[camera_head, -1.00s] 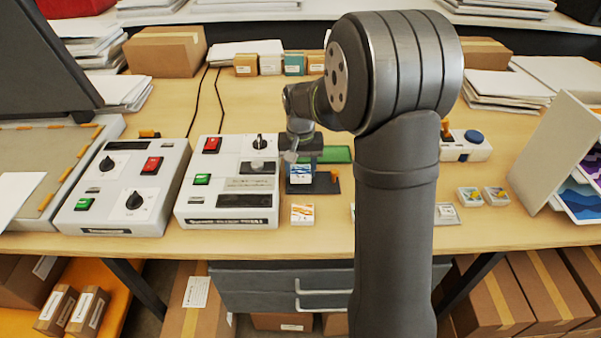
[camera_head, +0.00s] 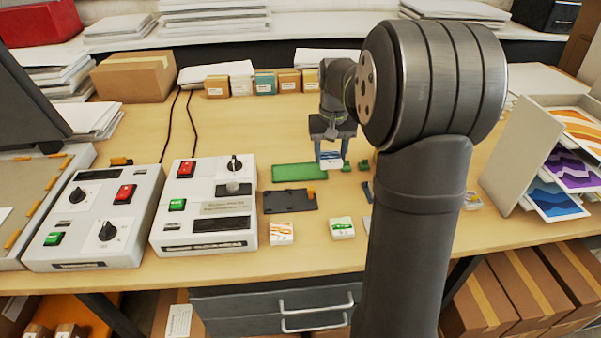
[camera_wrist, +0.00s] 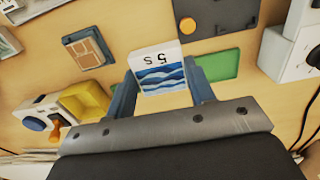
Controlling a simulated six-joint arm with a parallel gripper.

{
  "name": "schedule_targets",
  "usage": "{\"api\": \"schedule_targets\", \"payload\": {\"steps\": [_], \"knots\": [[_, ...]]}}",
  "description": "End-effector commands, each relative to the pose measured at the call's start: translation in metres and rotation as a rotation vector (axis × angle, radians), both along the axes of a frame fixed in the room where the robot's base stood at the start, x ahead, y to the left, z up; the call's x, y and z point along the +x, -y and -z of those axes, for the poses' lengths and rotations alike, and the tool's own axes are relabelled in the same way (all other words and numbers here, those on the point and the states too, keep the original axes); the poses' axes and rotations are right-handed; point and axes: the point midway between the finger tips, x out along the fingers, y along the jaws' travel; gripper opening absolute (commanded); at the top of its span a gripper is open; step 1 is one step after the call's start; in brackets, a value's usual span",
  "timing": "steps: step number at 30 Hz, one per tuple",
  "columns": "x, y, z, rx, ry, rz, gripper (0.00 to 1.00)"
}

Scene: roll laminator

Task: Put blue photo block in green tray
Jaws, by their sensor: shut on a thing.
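The blue photo block (camera_wrist: 160,72), white with blue wave bands and "5 S" printed on it, is between the two fingers of my gripper (camera_wrist: 163,84) in the wrist view. In the head view my gripper (camera_head: 331,143) is shut on it, and the block (camera_head: 330,157) shows below the fingers. The green tray (camera_head: 299,173) lies flat on the table, just left of the held block in the head view. In the wrist view the tray (camera_wrist: 222,65) is partly hidden behind a finger. The block looks raised above the table.
A dark plate with an orange knob (camera_head: 290,203) lies in front of the tray. An orange-striped block (camera_head: 281,233) and a green-printed block (camera_head: 341,228) stand near the front edge. A control box (camera_head: 205,205) is at left. Small cartons (camera_head: 265,84) line the back.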

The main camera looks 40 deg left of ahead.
Motion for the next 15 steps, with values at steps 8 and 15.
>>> {"api": "schedule_targets", "payload": {"steps": [8, 15], "knots": [[0.052, -0.009, 0.003, 0.001, -0.001, 0.001, 0.22], [0.044, -0.046, 0.027, -0.001, -0.003, -0.005, 0.22]]}}
